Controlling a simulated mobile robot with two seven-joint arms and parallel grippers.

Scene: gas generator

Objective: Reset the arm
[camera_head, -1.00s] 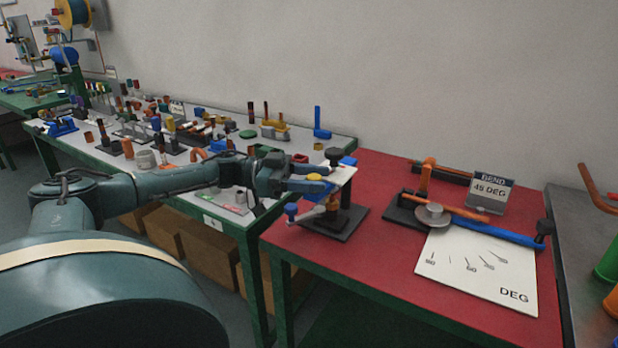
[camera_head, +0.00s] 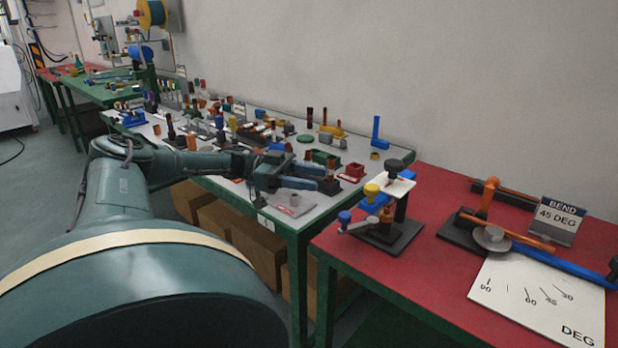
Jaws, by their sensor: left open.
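My left gripper (camera_head: 322,178) is over the right end of the white-topped table, its two fingers pointing right. It is open, with nothing seen between the fingers. The clamp-like fixture (camera_head: 385,218) with black, yellow and blue knobs stands on the red table to the right of the fingers, apart from them. My left arm (camera_head: 190,160) reaches in from the lower left. My right gripper does not show.
The red table (camera_head: 440,262) also holds a bending jig (camera_head: 490,237), a "BEND 45 DEG" sign (camera_head: 558,218) and a white angle sheet (camera_head: 535,300). Many small parts crowd the white-topped table (camera_head: 230,184). Cardboard boxes (camera_head: 258,250) stand below.

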